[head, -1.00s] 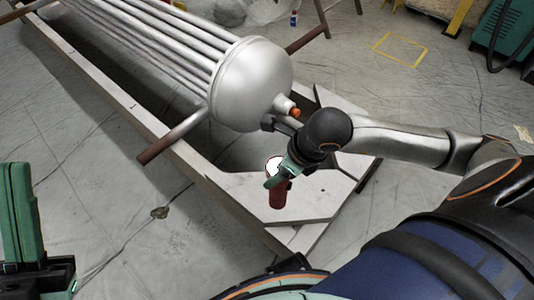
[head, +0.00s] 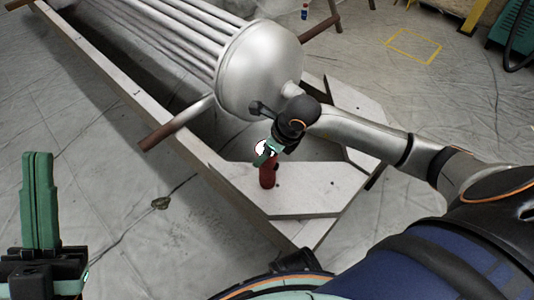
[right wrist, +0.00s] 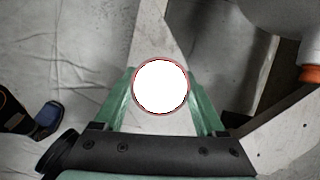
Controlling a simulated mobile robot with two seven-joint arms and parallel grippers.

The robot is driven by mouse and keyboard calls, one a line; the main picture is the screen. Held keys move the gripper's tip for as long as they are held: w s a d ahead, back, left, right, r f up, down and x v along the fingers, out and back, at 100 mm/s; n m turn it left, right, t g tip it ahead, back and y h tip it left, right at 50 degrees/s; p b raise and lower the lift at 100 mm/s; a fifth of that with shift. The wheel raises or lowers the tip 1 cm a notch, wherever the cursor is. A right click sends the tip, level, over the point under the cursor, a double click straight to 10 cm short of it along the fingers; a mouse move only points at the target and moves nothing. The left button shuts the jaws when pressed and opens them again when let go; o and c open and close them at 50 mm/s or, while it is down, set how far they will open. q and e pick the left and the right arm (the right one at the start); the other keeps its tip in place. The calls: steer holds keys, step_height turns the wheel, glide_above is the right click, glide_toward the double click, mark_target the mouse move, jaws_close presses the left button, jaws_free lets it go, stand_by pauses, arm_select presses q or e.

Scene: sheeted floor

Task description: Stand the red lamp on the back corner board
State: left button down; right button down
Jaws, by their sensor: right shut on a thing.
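The red lamp (head: 268,175) is a small red cylinder with a white glowing top, held about upright. My right gripper (head: 268,156) is shut on it near its top. In the right wrist view, the lamp's white round top (right wrist: 160,86) with a thin red rim sits between the green fingers. In the head view the lamp shows over a pale corner board (head: 300,200) of the frame; I cannot tell whether its base touches. A second corner board (head: 352,112) lies at the frame's far right corner. My left gripper (head: 38,157) points up at the left edge, empty, its green fingers together.
A silver tank (head: 262,75) with several pipes lies across the wooden frame (head: 130,100), close behind my right gripper. A rusty bar (head: 165,137) sticks out over the frame's left side. The sheeted floor at left is mostly clear. A green machine (head: 513,35) stands far right.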

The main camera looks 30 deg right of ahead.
steer(key=shift+r, duration=0.1)
jaws_free()
